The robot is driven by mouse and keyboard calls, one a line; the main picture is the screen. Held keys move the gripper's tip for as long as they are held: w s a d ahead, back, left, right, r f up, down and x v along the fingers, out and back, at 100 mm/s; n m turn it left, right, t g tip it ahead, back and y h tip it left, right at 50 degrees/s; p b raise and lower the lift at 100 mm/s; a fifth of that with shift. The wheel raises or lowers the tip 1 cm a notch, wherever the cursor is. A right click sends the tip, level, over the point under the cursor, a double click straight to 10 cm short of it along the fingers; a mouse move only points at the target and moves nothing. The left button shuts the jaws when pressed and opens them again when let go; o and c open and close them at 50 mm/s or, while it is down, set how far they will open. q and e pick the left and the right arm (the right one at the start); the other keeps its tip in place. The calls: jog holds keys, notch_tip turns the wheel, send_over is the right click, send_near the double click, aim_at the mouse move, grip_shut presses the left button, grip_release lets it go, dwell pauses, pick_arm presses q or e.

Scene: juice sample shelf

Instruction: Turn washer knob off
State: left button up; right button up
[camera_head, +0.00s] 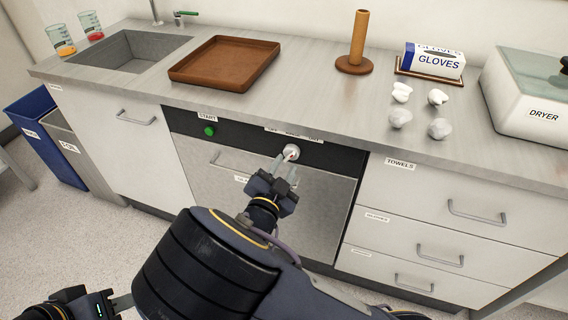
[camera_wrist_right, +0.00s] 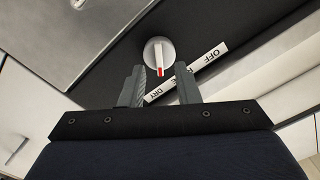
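The washer knob (camera_head: 291,152) is a small white dial on the black panel of the washer (camera_head: 235,170). In the right wrist view the knob (camera_wrist_right: 158,54) has a red mark on its label side. A white label strip (camera_wrist_right: 190,72) there shows OFF at one end and DRY at the other; a finger partly covers its middle. I cannot tell exactly which word the mark faces. My right gripper (camera_head: 287,167) is just in front of the knob. Its fingers (camera_wrist_right: 161,85) are apart, with the knob beyond the tips and nothing held. My left gripper (camera_head: 122,303) is partly visible at bottom left.
A green START button (camera_head: 209,131) is on the same panel. Drawers with handles (camera_head: 440,255) are to the right. On the counter are a brown tray (camera_head: 225,62), a wooden post (camera_head: 358,45), a gloves box (camera_head: 435,61) and a dryer (camera_head: 530,100). Bins (camera_head: 48,140) stand at left.

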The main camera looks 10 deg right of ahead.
jog(key=shift+x, duration=1)
jog(key=shift+c, duration=0.4)
grip_shut()
